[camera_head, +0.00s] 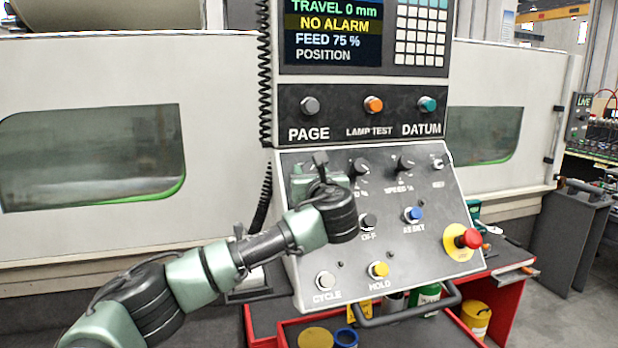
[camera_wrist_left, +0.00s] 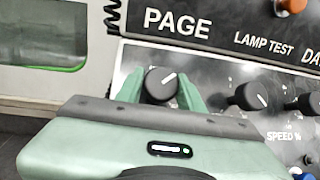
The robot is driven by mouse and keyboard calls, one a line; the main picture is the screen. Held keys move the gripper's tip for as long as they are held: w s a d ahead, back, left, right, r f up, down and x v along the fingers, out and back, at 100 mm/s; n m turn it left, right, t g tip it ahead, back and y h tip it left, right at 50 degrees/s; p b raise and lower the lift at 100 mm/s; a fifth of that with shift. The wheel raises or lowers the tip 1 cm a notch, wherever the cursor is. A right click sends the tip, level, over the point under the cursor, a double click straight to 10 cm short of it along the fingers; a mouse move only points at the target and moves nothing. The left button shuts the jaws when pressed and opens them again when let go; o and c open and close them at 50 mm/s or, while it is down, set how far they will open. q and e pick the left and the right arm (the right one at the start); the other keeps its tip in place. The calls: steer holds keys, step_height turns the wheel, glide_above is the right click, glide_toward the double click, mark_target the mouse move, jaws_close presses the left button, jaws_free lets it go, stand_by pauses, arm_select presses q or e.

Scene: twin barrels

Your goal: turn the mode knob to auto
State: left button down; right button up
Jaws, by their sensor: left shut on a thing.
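The black mode knob (camera_wrist_left: 161,83) is between the two green fingers of my left gripper (camera_wrist_left: 160,90) in the left wrist view. The fingers are shut on its sides. A white pointer line on the knob points up and to the right. In the head view my left gripper (camera_head: 320,175) is at the upper left of the sloped control panel (camera_head: 330,255) and hides the knob. The knob's label and position marks are also hidden, so its setting cannot be read. My right gripper is in neither view.
Two more black knobs, one in the middle (camera_head: 359,167) and the speed knob (camera_head: 405,163), sit to the right of my gripper. Below are a blue button (camera_head: 413,214), a yellow hold button (camera_head: 379,269) and a red emergency button (camera_head: 469,239). A coiled cable (camera_head: 264,75) hangs left.

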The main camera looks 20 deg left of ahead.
arm_select(q)
steer(key=n+y, duration=0.1)
steer(key=n, duration=0.1)
steer(key=n+g+y+b, duration=0.1)
steer(key=n, duration=0.1)
steer(key=shift+d+f+g, duration=0.1)
steer(key=shift+f+g, duration=0.1)
steer(key=shift+g, duration=0.1)
steer(key=n+g+y, duration=0.2)
steer(key=n, duration=0.1)
steer(key=shift+r+n, duration=0.15)
steer(key=shift+n, duration=0.25)
steer(key=n+g, duration=0.1)
steer(key=n, duration=0.1)
steer(key=n+g+y+p, duration=0.1)
steer(key=shift+r+n, duration=0.2)
steer(key=shift+n, duration=0.2)
steer(key=shift+f+n+g+y+p, duration=0.1)
steer(key=shift+n+g+y+p, duration=0.3)
steer(key=shift+n+g+p, duration=0.4)
steer(key=c, duration=1.1)
jaws_free()
steer(key=shift+o, duration=0.9)
steer(key=shift+w+f, duration=0.1)
steer(key=shift+w, duration=0.05)
